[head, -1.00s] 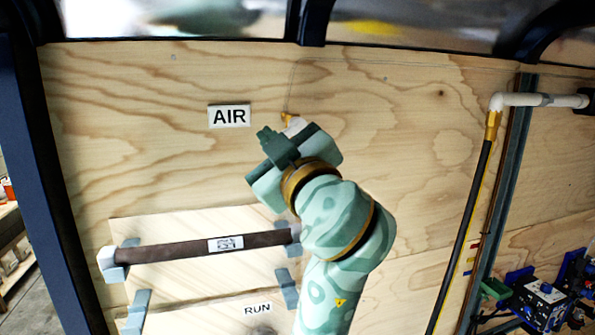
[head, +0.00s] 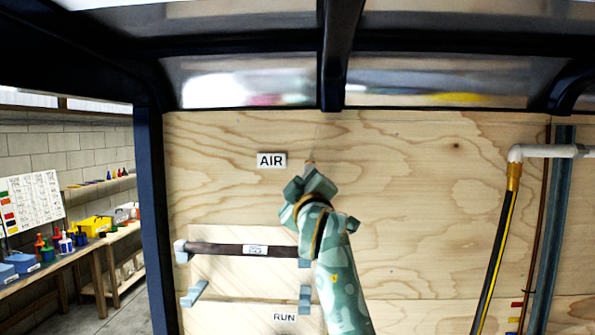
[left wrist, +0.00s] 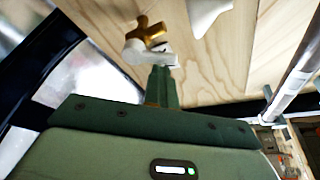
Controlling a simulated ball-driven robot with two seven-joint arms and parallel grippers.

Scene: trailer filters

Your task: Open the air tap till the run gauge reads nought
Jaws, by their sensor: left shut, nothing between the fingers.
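The air tap has a brass cross handle (left wrist: 147,32) on a white body (left wrist: 150,53) in the left wrist view. In the head view only a small brass bit of the tap (head: 310,163) shows above my left gripper (head: 311,181). In the wrist view the fingers of my left gripper (left wrist: 162,75) are together, with nothing between them. Their tips are right by the white body, below the handle; I cannot tell whether they touch. The AIR sign (head: 271,160) is left of the tap. A RUN sign (head: 285,317) is low on the wall. No gauge face shows. My right gripper is out of view.
A brown bar (head: 215,249) with a label crosses the wall below, partly behind my arm. A white pipe (head: 545,151) and black hose (head: 493,250) are at the right. A dark post (head: 155,220) edges the wall; a laden bench (head: 75,250) stands beyond.

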